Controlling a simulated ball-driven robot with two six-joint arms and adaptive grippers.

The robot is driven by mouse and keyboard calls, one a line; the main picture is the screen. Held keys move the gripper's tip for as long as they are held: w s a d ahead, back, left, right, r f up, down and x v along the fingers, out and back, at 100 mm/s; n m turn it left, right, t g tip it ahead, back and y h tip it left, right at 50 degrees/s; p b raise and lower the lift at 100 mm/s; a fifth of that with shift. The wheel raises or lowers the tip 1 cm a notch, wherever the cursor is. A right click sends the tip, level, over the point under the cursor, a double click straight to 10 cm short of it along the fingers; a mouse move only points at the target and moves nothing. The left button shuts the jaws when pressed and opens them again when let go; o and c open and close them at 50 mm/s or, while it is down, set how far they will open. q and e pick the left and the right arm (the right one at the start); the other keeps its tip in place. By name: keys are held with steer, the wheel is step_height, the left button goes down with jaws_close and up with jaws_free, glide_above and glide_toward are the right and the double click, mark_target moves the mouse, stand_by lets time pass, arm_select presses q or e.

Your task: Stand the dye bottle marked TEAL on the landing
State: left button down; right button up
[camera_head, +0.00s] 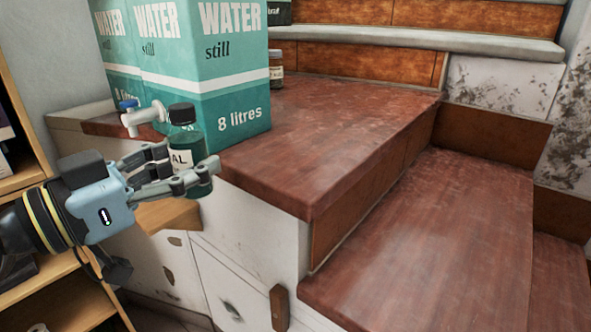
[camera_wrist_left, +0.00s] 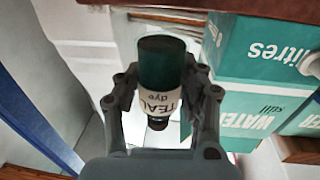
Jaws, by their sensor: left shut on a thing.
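The TEAL dye bottle (camera_head: 183,131) is dark green with a black cap and a white label, partly hidden by the fingers in the head view. My left gripper (camera_head: 192,178) is shut on it and holds it upright beside the left edge of the landing, in front of the water box. The left wrist view shows the bottle (camera_wrist_left: 162,68) between the two fingers, with TEAL and dye on its label. The landing (camera_head: 330,125) is a red-brown wooden surface right of the gripper. My right gripper is not in view.
A teal water box (camera_head: 235,75) with a white tap (camera_head: 143,116) stands on the landing close to the bottle. A small brown jar (camera_head: 276,70) stands behind the box. The landing's middle and front are clear. Steps go down at right (camera_head: 430,230).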

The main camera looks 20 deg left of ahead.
arm_select(q)
steer(key=x, duration=1.3)
steer(key=shift+w+b, duration=0.2)
steer(key=shift+b, duration=0.15)
steer(key=x, duration=0.4)
steer(key=shift+d, duration=0.15)
steer(key=shift+w+f+b, duration=0.15)
steer(key=shift+f+b, duration=0.25)
steer(key=shift+b, duration=0.05)
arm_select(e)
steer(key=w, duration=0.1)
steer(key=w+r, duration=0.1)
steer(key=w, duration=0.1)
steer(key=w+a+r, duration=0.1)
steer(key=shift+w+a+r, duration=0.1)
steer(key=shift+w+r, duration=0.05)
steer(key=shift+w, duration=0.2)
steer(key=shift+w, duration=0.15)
arm_select(q)
steer(key=c, duration=1)
jaws_free()
steer(key=shift+o, duration=1.2)
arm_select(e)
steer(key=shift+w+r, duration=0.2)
